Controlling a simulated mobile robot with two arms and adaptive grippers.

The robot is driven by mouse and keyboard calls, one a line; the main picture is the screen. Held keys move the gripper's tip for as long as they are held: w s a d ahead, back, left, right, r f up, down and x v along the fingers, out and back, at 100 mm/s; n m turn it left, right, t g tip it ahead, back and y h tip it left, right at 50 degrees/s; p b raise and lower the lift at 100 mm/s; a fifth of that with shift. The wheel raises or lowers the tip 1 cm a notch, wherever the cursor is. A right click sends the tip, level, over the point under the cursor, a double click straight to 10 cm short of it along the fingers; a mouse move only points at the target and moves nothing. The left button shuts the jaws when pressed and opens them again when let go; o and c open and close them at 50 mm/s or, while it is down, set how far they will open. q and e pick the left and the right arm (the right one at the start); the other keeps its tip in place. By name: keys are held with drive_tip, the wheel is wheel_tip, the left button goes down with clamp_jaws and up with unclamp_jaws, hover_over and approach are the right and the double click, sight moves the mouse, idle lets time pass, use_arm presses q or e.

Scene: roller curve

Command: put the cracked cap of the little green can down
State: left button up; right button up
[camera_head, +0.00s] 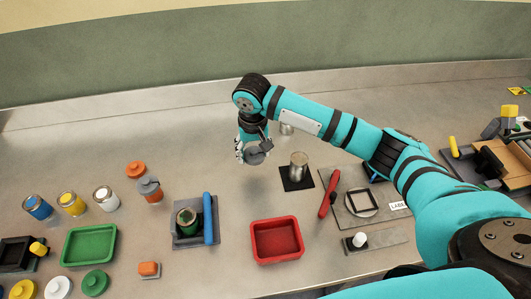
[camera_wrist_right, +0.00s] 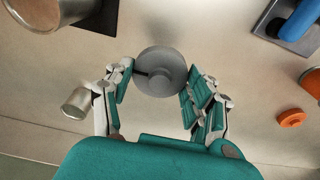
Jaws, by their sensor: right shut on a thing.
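My right gripper (camera_head: 253,146) is shut on a grey round cap (camera_head: 256,158) and holds it above the bare table, behind the red tray. In the right wrist view the cap (camera_wrist_right: 161,70) sits between the fingers of the gripper (camera_wrist_right: 158,82), with a dark line at its left side that looks like the crack. The little green can (camera_head: 187,222) stands upright in a dark grey holder (camera_head: 180,240) with a blue bar, at the left front of the gripper. My left gripper is not in view.
A red tray (camera_head: 277,258) lies in front and a green tray (camera_head: 89,244) at left. A metal can (camera_head: 299,167) stands on a black square at right, beside a red-handled tool (camera_head: 329,194). An orange cap (camera_head: 135,169) lies at left.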

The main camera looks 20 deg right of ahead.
sight(256, 171)
wheel_tip(256, 171, down, 6)
drive_tip(key=shift+d+f+p, duration=0.15)
drive_tip(key=shift+p, duration=0.4)
drive_tip(key=shift+f, duration=0.2)
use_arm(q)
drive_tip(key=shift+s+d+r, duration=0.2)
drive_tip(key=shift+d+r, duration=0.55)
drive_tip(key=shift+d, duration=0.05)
use_arm(e)
drive_tip(key=o, duration=0.8)
